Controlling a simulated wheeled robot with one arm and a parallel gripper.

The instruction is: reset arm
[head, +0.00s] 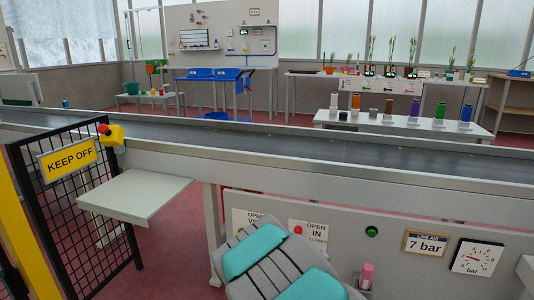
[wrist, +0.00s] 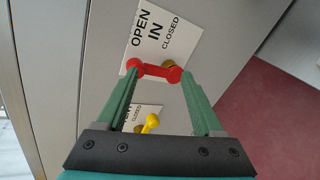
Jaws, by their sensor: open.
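My gripper (wrist: 160,76) shows in the wrist view, with two green fingers standing apart. A red valve lever (wrist: 155,69) lies across the space at the fingertips, in front of a sign reading OPEN, IN, CLOSED (wrist: 160,35). I cannot tell whether the fingers touch the lever. A yellow lever (wrist: 149,123) shows between the fingers, closer to the gripper's base in the picture. In the head view, my grey and teal arm is at the bottom middle and the gripper is hidden. A small red part (head: 298,230) of the lever shows beside the sign (head: 314,233).
A conveyor (head: 340,152) crosses the head view, above the grey panel. A pressure gauge (head: 477,257) and a green button (head: 371,232) are on the panel to the right. A black mesh gate (head: 75,190) and a pale shelf (head: 135,198) stand at left.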

